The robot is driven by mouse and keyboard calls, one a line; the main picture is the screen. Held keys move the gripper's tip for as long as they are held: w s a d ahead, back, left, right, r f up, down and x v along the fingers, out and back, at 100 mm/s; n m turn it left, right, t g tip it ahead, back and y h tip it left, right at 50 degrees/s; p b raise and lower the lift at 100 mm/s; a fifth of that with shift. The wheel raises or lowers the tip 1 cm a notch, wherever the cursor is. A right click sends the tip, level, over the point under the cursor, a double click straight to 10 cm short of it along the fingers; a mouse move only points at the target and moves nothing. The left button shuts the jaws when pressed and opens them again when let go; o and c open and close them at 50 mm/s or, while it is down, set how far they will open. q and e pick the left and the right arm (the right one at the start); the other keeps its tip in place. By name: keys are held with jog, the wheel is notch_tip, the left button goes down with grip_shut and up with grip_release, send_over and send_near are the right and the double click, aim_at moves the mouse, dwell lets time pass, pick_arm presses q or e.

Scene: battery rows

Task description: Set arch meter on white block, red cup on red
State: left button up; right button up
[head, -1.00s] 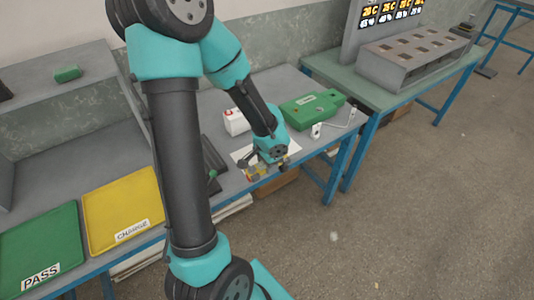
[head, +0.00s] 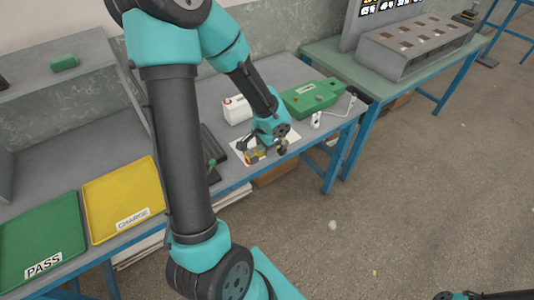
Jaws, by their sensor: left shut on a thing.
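The white block (head: 237,112) stands on the grey bench, with a small red mark on its top left. My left gripper (head: 264,153) points down in front of it, over a white sheet (head: 291,139). It is shut on a small yellow and grey thing (head: 253,157) with a trace of red, mostly hidden by the jaws. I cannot tell whether this is the arch meter, or whether it touches the sheet. A bent grey rod with white ends (head: 317,120) lies near the bench's right end. A dark part of my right gripper (head: 450,296) shows at the bottom edge; its jaws are unclear.
A green case (head: 310,97) lies behind the rod. Yellow CHARGE (head: 120,195) and green PASS (head: 42,235) trays are at left. Dark pieces (head: 213,145) lie beside the sheet. A grey slotted rack (head: 412,48) stands on the far right bench.

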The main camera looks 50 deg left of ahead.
pick_arm(q)
jog(key=w+a+r, duration=0.4)
jog(key=a, duration=0.5)
jog(key=w+a+r, duration=0.3)
jog(key=a+r, duration=0.1)
jog(key=a, duration=0.5)
jog(key=w+a+r, duration=0.3)
jog(key=w+a, duration=0.1)
jog(key=a, duration=0.5)
jog(key=shift+w+a+r, duration=0.15)
jog(key=shift+w+r, duration=0.15)
jog(key=shift+r, duration=0.1)
jog(key=shift+f, duration=0.1)
jog(key=shift+f, duration=2.8)
jog(key=shift+f, duration=1.2)
jog(key=o, duration=1.2)
jog(key=shift+r, duration=0.1)
notch_tip(320, 180, up, 17)
